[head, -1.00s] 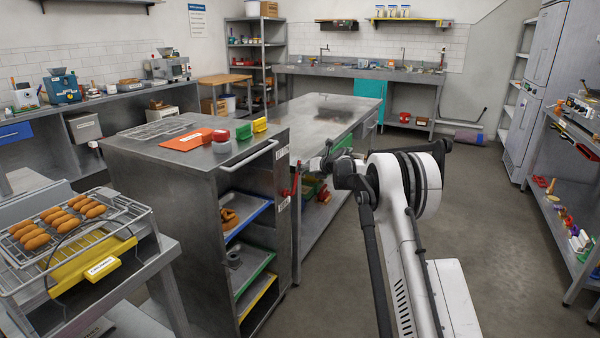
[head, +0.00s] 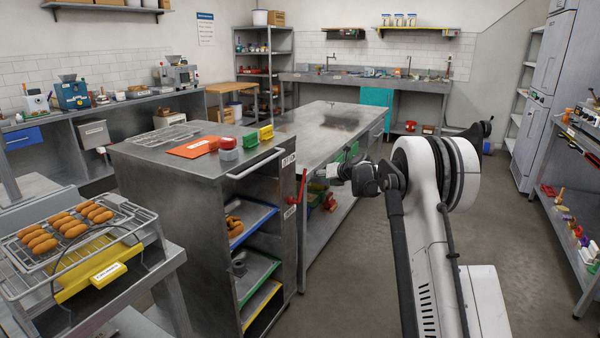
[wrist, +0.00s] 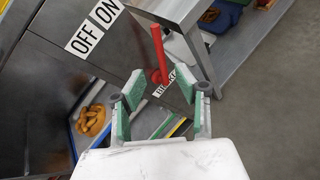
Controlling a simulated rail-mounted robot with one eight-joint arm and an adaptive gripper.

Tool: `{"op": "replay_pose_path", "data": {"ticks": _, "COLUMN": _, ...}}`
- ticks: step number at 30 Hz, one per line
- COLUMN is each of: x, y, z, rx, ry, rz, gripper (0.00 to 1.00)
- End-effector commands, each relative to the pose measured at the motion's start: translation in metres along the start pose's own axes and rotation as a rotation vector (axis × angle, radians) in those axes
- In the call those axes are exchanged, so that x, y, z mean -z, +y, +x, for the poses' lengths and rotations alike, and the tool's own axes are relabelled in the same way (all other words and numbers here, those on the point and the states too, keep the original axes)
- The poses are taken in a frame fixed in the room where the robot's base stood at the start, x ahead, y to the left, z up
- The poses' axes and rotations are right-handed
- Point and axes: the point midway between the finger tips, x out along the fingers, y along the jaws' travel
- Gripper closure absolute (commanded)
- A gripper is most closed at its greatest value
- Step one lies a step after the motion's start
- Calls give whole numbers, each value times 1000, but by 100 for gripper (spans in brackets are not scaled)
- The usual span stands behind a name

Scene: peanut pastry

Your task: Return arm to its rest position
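My arm (head: 430,200) reaches forward at the right of centre in the head view. My gripper (wrist: 160,86) shows in the wrist view with its two green-padded fingers spread apart and nothing clasped between them. A red lever (wrist: 160,50) on the front of the steel cabinet appears between and beyond the fingertips; I cannot tell the exact distance. In the head view the lever (head: 301,187) stands just left of my gripper (head: 326,174), whose fingers are small there and hard to make out.
The steel cabinet (head: 190,172) has open shelves with trays and pastries. A long steel table (head: 310,122) stands behind it. A rack of peanut-shaped pastries (head: 130,209) is at left. A shelf unit (head: 573,205) lines the right side. Floor (head: 500,200) between is clear.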

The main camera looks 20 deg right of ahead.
Motion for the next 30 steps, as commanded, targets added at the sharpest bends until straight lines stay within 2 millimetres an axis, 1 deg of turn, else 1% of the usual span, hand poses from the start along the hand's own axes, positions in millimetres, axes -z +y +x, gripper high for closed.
{"op": "replay_pose_path", "data": {"ticks": 2, "x": 0, "y": 0, "z": 0, "rx": 0, "ry": 0, "rz": -2, "gripper": 68}}
{"op": "replay_pose_path", "data": {"ticks": 5, "x": -3, "y": 7, "z": -6, "rx": 1, "ry": 6, "rz": -32, "gripper": 68}}
{"op": "replay_pose_path", "data": {"ticks": 8, "x": -8, "y": 23, "z": -19, "rx": 5, "ry": 21, "rz": -114, "gripper": 68}}
{"op": "replay_pose_path", "data": {"ticks": 13, "x": -17, "y": 67, "z": -58, "rx": 10, "ry": 66, "rz": -351, "gripper": 68}}
{"op": "replay_pose_path", "data": {"ticks": 19, "x": -18, "y": 118, "z": -110, "rx": 6, "ry": 124, "rz": -653, "gripper": 68}}
{"op": "replay_pose_path", "data": {"ticks": 26, "x": -9, "y": 171, "z": -173, "rx": -13, "ry": 191, "rz": -997, "gripper": 68}}
{"op": "replay_pose_path", "data": {"ticks": 30, "x": 3, "y": 200, "z": -213, "rx": -32, "ry": 233, "rz": -1206, "gripper": 68}}
